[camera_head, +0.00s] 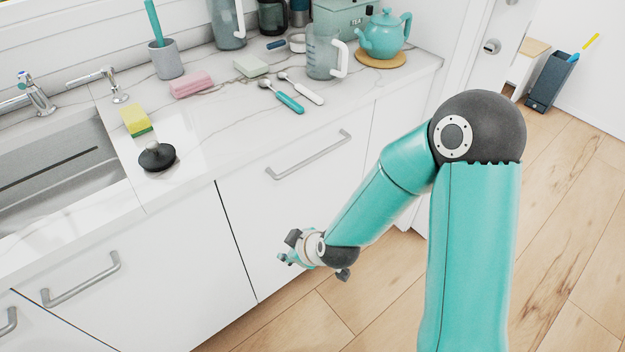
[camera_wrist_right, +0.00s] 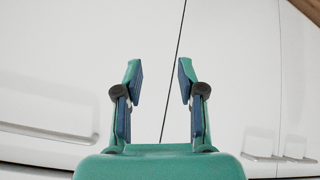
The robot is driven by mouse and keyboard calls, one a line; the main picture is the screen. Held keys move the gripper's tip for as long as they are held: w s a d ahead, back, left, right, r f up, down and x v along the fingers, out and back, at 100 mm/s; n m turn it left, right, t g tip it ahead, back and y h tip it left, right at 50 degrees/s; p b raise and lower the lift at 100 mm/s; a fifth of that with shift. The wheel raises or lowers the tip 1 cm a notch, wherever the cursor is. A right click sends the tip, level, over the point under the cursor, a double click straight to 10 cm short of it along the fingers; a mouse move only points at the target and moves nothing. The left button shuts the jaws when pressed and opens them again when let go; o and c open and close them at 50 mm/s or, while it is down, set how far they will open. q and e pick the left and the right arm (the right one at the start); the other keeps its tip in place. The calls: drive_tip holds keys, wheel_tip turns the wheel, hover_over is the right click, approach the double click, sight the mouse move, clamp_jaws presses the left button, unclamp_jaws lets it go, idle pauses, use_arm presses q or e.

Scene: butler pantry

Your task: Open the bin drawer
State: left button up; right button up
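No label shows which white front is the bin drawer. In the head view, a wide front (camera_head: 310,205) right of the sink has a horizontal bar handle (camera_head: 308,155) near its top. Another front (camera_head: 150,285) below the sink has a similar handle (camera_head: 80,280). Both look closed. My right gripper (camera_head: 285,259) hangs low before the wide front, below its handle and near the seam. In the right wrist view, the gripper (camera_wrist_right: 160,80) is open and empty, its fingers either side of the seam. A handle (camera_wrist_right: 47,132) shows lower left, clear of the fingers. My left gripper is out of view.
The marble counter (camera_head: 220,125) holds a sponge (camera_head: 135,120), a black plunger-like item (camera_head: 157,157), spoons (camera_head: 283,95), a glass jug (camera_head: 322,55) and a teal teapot (camera_head: 384,35). Wooden floor (camera_head: 560,190) is free at the right. A dark bin (camera_head: 551,80) stands far right.

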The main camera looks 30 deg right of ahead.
drive_tip(key=w+d+r+n+t+h+b, duration=0.3)
drive_tip(key=d+r+n+t+b, duration=0.25)
drive_tip(key=b, duration=0.35)
use_arm(q)
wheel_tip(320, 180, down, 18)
drive_tip(key=b, duration=0.6)
use_arm(e)
drive_tip(key=n+t+h+p, duration=0.2)
drive_tip(key=n+h+p, duration=0.15)
drive_tip(key=p, duration=0.35)
approach(317, 154)
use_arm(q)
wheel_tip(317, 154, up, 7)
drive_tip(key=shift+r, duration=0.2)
use_arm(e)
drive_tip(key=x, duration=0.6)
drive_tip(key=f+x, duration=0.1)
drive_tip(key=x, duration=0.3)
drive_tip(key=shift+y, duration=0.25)
clamp_jaws()
